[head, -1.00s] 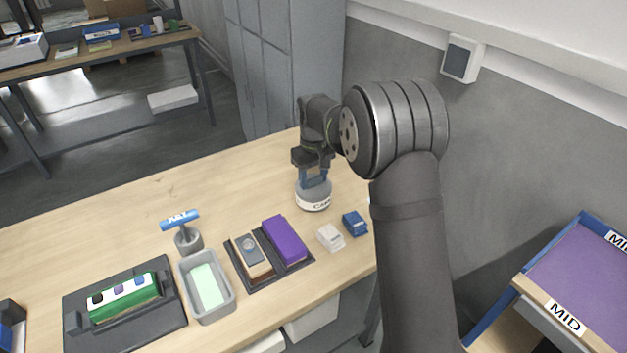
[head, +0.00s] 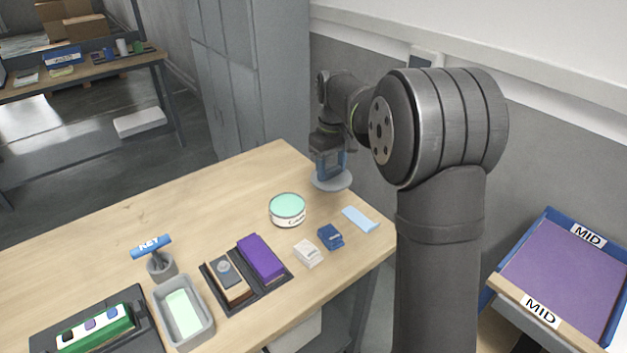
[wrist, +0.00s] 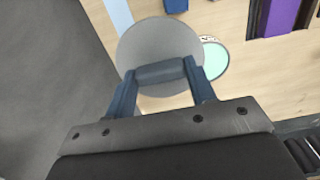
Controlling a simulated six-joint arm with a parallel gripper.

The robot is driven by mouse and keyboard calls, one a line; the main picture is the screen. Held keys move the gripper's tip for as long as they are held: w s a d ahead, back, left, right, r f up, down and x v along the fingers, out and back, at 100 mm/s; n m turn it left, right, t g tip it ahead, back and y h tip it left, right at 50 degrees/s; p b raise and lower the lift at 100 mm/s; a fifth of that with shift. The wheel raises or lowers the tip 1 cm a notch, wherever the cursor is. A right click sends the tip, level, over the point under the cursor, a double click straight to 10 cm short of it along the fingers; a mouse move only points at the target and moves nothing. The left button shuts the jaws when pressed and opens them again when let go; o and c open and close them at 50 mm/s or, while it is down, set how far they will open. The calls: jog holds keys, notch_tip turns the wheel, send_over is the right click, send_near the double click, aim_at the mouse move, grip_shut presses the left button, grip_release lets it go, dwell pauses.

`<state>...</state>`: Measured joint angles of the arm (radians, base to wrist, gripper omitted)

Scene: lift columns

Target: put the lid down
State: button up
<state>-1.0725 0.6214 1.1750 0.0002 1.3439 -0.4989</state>
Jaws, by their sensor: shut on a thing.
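The lid is a grey disc (head: 332,181) with a bar-shaped handle on top. My gripper (head: 330,172) is shut on that handle and holds the lid near the back right edge of the table. In the wrist view the lid (wrist: 160,48) hangs between my blue fingers (wrist: 160,72), over the table edge or just inside it; its height above the wood is hard to tell. The open round tin (head: 287,210), white with dark lettering and mint-green inside, stands to the left and front of the lid. It also shows in the wrist view (wrist: 214,60), partly covered by the lid.
Near the tin lie a light blue cloth or card (head: 360,219), a blue block (head: 330,237) and a white block (head: 307,253). A dark tray (head: 213,285) holds a purple block (head: 261,257). A grey bin (head: 205,333) stands further left. Bare wood lies left of the tin.

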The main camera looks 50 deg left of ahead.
jog(key=w+f, duration=0.5)
jog(key=w, duration=0.5)
jog(key=s+a+f, duration=0.2)
jog(key=a, duration=0.1)
jog(key=s+a+f, duration=0.2)
jog(key=a, duration=0.1)
jog(key=s+a+f, duration=0.1)
jog(key=a+f, duration=0.1)
jog(key=a, duration=0.1)
jog(key=shift+s+a+f, duration=0.15)
jog(key=shift+s+a, duration=0.1)
jog(key=shift+s, duration=0.15)
jog(key=shift+f, duration=2)
jog(key=shift+f, duration=0.1)
jog(key=o, duration=1)
jog(key=shift+c, duration=0.2)
notch_tip(320, 180, up, 12)
